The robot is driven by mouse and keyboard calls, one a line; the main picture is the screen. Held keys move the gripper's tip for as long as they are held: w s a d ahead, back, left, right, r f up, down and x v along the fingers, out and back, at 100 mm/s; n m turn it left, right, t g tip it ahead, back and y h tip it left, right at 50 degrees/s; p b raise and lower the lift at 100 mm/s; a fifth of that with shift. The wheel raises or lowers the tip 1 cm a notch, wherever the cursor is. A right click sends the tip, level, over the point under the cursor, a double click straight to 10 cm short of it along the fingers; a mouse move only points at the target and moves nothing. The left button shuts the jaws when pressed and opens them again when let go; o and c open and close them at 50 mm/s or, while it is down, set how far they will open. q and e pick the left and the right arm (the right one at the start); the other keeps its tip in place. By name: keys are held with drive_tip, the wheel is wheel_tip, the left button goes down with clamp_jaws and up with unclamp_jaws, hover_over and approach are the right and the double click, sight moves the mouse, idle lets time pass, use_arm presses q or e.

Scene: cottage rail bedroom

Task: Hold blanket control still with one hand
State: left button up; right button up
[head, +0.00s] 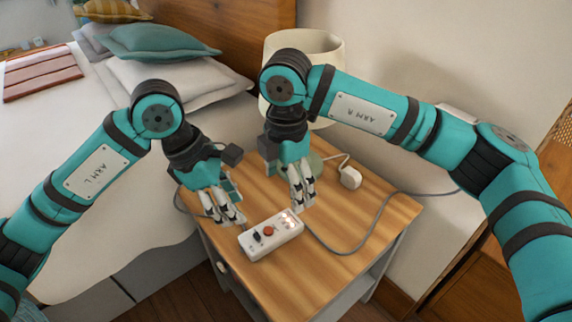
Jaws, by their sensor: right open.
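The blanket control (262,246) is a white box with a red round button, a dark switch and small lit marks. It lies on the wooden bedside table (345,262) near its front left edge. My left gripper (231,222) points down at the control's left end; I cannot tell whether it touches the control or how far its fingers are apart. My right gripper (302,205) is open and points down just behind the control's right end, with nothing visible between its fingers.
A grey cable (365,243) curves across the table right of the control. A white plug-like piece (350,178) and a lamp with a cream shade (325,48) stand behind the grippers. A bed (120,225) borders the table's left side.

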sight(286, 221)
wheel_tip(286, 221, down, 12)
idle(0.4)
drive_tip(key=shift+c, duration=0.4)
drive_tip(key=c, duration=1.3)
use_arm(q)
drive_tip(key=shift+c, duration=0.3)
